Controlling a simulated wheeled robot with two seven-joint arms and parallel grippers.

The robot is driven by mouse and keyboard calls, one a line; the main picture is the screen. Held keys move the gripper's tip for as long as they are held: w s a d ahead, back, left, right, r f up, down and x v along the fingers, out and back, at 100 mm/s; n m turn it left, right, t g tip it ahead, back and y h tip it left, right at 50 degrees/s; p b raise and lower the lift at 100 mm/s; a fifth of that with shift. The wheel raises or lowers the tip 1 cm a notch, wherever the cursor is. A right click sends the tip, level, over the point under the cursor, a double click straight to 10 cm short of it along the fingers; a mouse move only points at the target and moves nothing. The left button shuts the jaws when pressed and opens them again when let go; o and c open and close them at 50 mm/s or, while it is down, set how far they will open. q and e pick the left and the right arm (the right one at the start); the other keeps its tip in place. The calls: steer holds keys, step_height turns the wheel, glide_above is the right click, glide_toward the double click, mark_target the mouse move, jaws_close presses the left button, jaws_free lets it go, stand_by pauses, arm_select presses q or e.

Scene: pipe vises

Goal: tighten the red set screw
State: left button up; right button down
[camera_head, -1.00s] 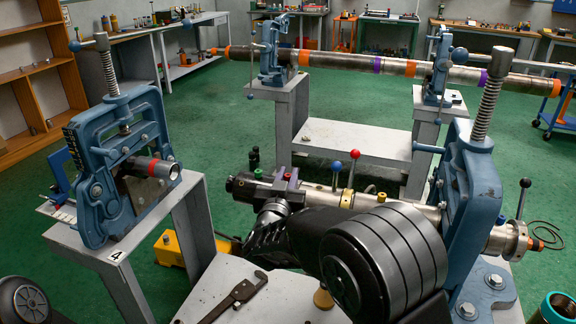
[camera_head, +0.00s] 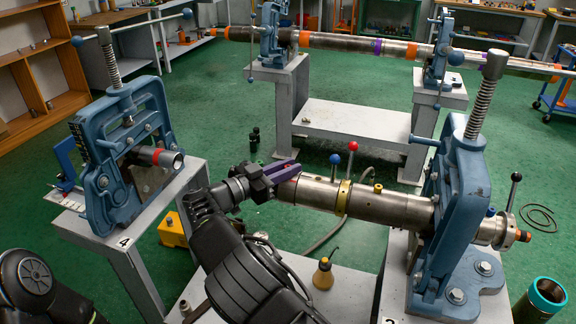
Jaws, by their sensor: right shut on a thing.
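My right gripper (camera_head: 283,169) is at the left end of the steel pipe (camera_head: 390,206). Its purple fingers are closed on a small part there, and a bit of red shows by the fingertips. I cannot tell for sure that this is the red set screw, as the fingers cover most of it. My right arm comes up from the bottom middle to the left of the pipe end. The pipe runs through a blue vise (camera_head: 457,190) at the right. My left gripper is out of view; only part of my left arm shows at the lower left.
A red-knobbed lever (camera_head: 352,147) and a blue-knobbed lever (camera_head: 335,158) rise by a brass collar (camera_head: 343,197) on the pipe. Another blue vise (camera_head: 121,150) is at the left.

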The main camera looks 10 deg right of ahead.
steer(key=shift+r+g, duration=0.25)
steer(key=shift+g, duration=0.05)
steer(key=c, duration=1.3)
jaws_free()
steer(key=shift+f, duration=0.1)
steer(key=shift+f, duration=0.1)
steer(key=shift+b+v, duration=0.55)
steer(key=shift+v, duration=3.35)
